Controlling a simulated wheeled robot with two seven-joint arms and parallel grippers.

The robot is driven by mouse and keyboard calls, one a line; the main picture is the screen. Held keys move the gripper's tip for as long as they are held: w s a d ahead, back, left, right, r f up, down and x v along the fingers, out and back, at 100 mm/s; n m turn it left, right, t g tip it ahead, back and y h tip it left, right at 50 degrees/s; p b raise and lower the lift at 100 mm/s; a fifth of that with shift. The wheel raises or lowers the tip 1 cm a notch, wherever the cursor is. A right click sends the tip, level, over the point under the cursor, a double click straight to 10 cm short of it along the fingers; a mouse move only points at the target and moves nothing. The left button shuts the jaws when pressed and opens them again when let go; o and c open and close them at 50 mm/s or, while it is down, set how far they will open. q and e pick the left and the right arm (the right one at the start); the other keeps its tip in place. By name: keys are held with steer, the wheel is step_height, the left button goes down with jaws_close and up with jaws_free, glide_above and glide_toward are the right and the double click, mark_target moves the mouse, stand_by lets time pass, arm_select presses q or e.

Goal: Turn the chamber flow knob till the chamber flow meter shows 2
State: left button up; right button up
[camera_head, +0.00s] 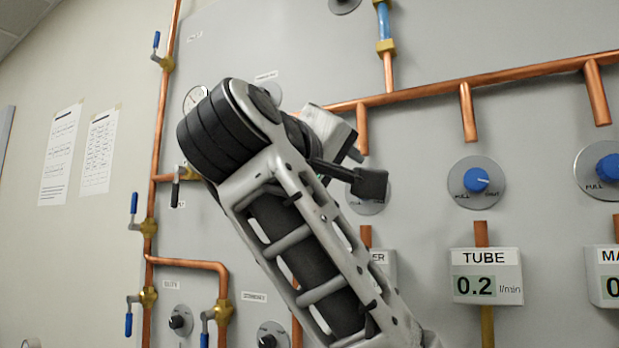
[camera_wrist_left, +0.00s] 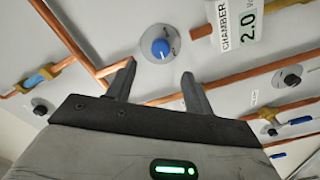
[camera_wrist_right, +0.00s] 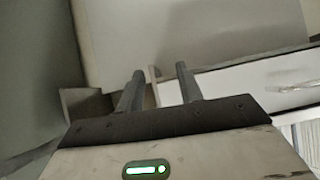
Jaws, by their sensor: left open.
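The blue chamber flow knob (camera_wrist_left: 160,48) sits on a round pale plate in the left wrist view, just beyond and between my left fingertips. The chamber flow meter (camera_wrist_left: 240,25) beside it reads 2.0. My left gripper (camera_wrist_left: 158,69) is open and empty, its fingers apart from the knob. In the head view my left gripper (camera_head: 362,178) covers the chamber knob, and only part of its plate (camera_head: 370,207) shows. The chamber meter (camera_head: 381,258) there is mostly hidden by my arm. My right gripper (camera_wrist_right: 160,69) is open and empty, away from the panel.
To the right are the tube knob (camera_head: 477,180), the tube meter (camera_head: 487,276) reading 0.2, and another blue knob (camera_head: 608,168). Copper pipes (camera_head: 440,91) and blue-handled valves (camera_head: 147,227) stand out from the grey panel. A white drawer-like front (camera_wrist_right: 240,85) shows in the right wrist view.

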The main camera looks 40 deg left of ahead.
arm_select(q)
steer(key=b+v, duration=0.8)
steer(key=b, duration=0.2)
arm_select(e)
steer(key=shift+m+t+y, duration=0.4)
steer(key=shift+t+y, duration=0.1)
steer(key=shift+t, duration=0.1)
steer(key=f, duration=0.2)
steer(key=a+f, duration=0.1)
steer(key=f, duration=0.1)
steer(key=shift+w+a, duration=0.2)
arm_select(q)
steer(key=shift+s, duration=0.1)
arm_select(e)
steer(key=shift+r, duration=0.1)
steer(key=shift+s, duration=0.1)
